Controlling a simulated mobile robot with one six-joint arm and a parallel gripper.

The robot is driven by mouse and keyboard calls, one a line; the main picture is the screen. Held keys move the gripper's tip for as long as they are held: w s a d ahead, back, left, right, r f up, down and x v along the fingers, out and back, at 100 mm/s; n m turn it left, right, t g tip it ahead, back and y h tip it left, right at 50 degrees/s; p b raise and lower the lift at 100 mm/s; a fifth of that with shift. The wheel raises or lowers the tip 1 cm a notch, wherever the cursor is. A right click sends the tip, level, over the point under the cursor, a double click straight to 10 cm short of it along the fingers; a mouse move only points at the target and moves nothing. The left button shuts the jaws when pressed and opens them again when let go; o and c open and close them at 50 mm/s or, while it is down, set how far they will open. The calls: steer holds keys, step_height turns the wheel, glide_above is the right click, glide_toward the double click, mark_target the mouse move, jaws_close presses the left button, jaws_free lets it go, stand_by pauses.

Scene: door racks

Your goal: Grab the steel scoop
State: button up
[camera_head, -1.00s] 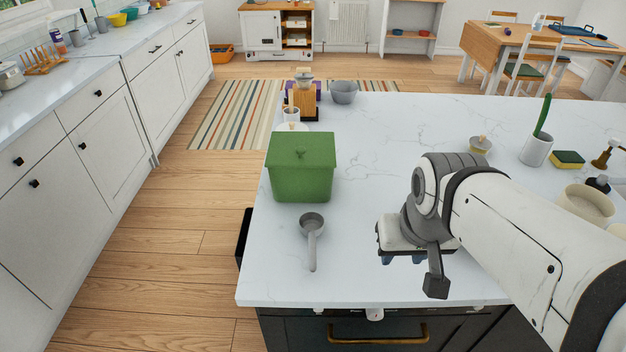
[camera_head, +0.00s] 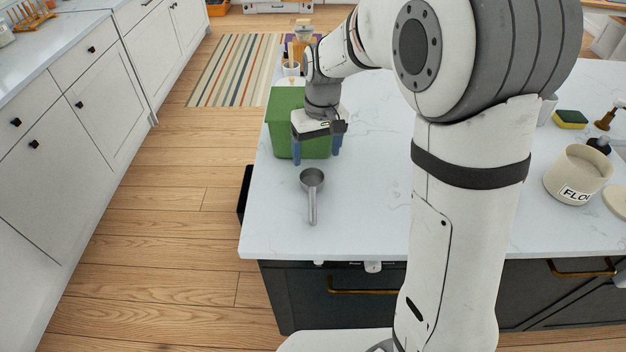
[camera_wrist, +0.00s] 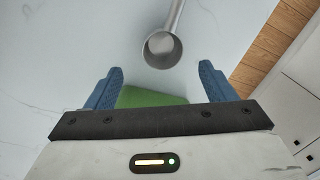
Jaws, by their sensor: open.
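The steel scoop (camera_head: 312,180) lies on the white marble countertop near its left end, its round bowl toward the green box and its handle toward the counter's front edge. My gripper (camera_head: 316,150) is open and empty above the counter, just beyond the bowl and in front of the green box. In the wrist view, the scoop (camera_wrist: 162,48) lies ahead of the two blue fingers (camera_wrist: 160,78), roughly centred between them, its handle running to the top edge. The fingers do not touch it.
A green box (camera_head: 283,115) stands right behind my gripper, partly hidden by it; a bit shows in the wrist view (camera_wrist: 150,97). A flour canister (camera_head: 577,175) and a sponge (camera_head: 570,119) are at the right. The counter (camera_head: 365,215) right of the scoop is clear.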

mark_target(312, 198)
steer(key=f, duration=0.2)
steer(key=f+p, duration=0.1)
steer(key=f, duration=0.2)
steer(key=a+f, duration=0.1)
steer(key=f, duration=0.1)
steer(key=shift+s+f, duration=0.15)
steer(key=shift+f, duration=0.25)
steer(key=shift+c, duration=0.3)
steer(key=c, duration=1)
